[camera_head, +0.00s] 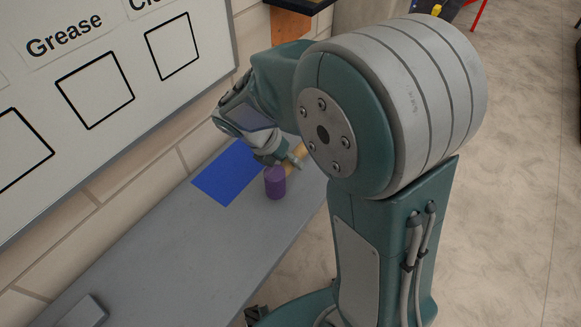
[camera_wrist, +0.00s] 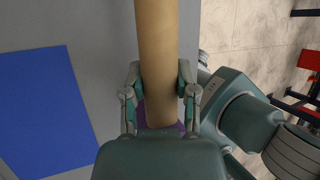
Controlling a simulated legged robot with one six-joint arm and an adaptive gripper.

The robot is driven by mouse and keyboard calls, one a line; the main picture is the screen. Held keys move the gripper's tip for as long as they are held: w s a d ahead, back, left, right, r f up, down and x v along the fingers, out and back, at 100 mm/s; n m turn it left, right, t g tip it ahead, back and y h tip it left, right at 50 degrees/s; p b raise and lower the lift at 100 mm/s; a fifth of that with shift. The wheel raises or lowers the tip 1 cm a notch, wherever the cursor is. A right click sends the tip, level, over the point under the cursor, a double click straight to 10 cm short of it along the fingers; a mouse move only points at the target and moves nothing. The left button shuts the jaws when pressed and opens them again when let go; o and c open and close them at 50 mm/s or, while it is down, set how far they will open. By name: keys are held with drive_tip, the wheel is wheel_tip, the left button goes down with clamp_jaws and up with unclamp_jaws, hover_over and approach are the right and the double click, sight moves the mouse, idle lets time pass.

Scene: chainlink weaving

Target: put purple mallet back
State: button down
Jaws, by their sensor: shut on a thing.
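The purple mallet has a purple head (camera_head: 275,183) and a tan wooden handle (camera_wrist: 157,60). In the head view the purple head is at or just above the grey bench, beside the blue mat (camera_head: 228,172). My gripper (camera_wrist: 158,88) is shut on the handle near the head, one finger on each side. In the wrist view the handle runs up out of the frame, and only a sliver of the purple head shows below the fingers. The blue mat (camera_wrist: 42,110) lies left of the handle there. In the head view my arm partly hides the handle.
The grey bench (camera_head: 190,243) runs along the wall, with clear room in front of the mat. A grey block (camera_head: 84,312) sits at its near end. A whiteboard (camera_head: 100,90) marked "Grease" with drawn squares hangs on the wall. Open floor (camera_head: 510,200) lies to the right.

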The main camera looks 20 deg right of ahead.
wheel_tip(320, 180, down, 2)
drive_tip(key=shift+d+f, duration=0.1)
drive_tip(key=shift+f, duration=0.15)
drive_tip(key=shift+c, duration=2)
unclamp_jaws()
drive_tip(key=shift+f, duration=0.1)
drive_tip(key=s+v, duration=0.1)
drive_tip(key=v, duration=0.9)
drive_tip(key=s+d+r+m+t+y, duration=0.2)
drive_tip(key=s+m, duration=0.5)
drive_tip(key=m, duration=0.6)
drive_tip(key=s+d+r+m+t+y, duration=0.3)
drive_tip(key=s+m, duration=0.4)
drive_tip(key=m, duration=0.6)
wheel_tip(320, 180, up, 2)
drive_tip(key=shift+r+t+y, duration=0.25)
drive_tip(key=shift+t+y, duration=0.35)
drive_tip(key=shift+t, duration=0.1)
